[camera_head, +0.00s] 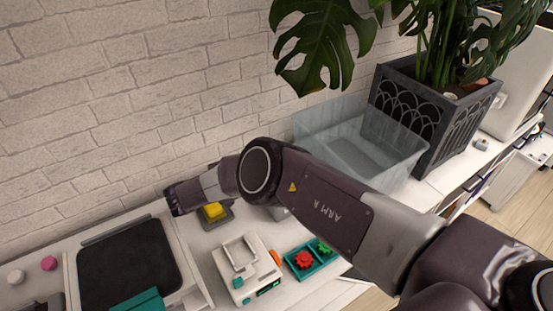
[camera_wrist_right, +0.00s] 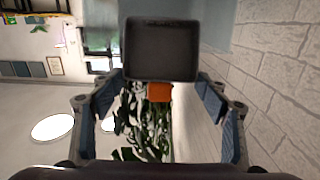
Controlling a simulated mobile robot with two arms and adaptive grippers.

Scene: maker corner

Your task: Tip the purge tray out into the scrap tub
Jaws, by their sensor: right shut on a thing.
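The purge tray (camera_wrist_right: 161,52) is a dark grey, squarish piece with an orange tab (camera_wrist_right: 159,92), seen in the right wrist view. My right gripper (camera_wrist_right: 161,84) has its fingertips at the tray's two sides and holds it. Whether anything is in the tray cannot be told. In the head view my right arm crosses the middle, and its gripper and the tray do not show clearly. The scrap tub (camera_head: 398,146) is a large translucent bin against the wall, behind my arm, which covers part of its near side. My left gripper is not in view.
A planter (camera_head: 408,108) with big leaves stands right of the tub. On the bench are a white device (camera_head: 246,268), a teal tray with red and green gears (camera_head: 315,262), a yellow block (camera_head: 215,211) and a dark plate (camera_head: 128,262). A brick wall runs behind.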

